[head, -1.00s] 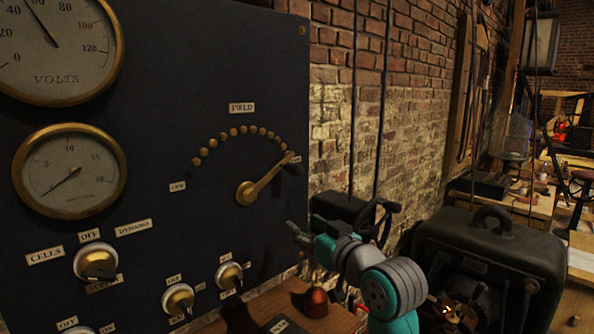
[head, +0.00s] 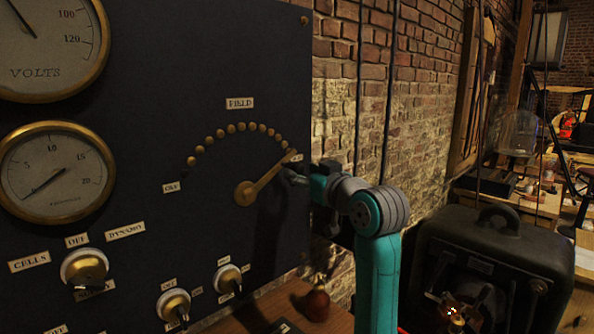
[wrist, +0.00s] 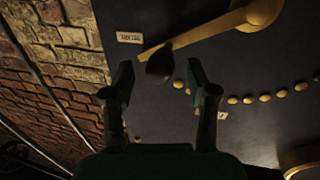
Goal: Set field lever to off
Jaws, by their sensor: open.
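The brass field lever (head: 265,179) is on the dark panel under the FIELD label (head: 240,103). It points up and right, its tip near a small label at the right end of the arc of brass studs. The OFF label (head: 171,187) is at the left end of the arc. In the wrist view the lever (wrist: 205,33) crosses the top, with a dark knob (wrist: 160,63) near its end. My gripper (wrist: 159,75) is open and empty; the knob appears between and just beyond its fingertips. In the head view my gripper (head: 292,176) is just right of the lever's tip; contact cannot be told.
Gauges (head: 55,172) and several rotary knobs (head: 84,268) fill the panel's left and lower parts. A brick wall (head: 430,100) is behind on the right. A wooden shelf (head: 255,318) with a reddish rounded object (head: 317,304) is below. A black machine (head: 490,260) stands at right.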

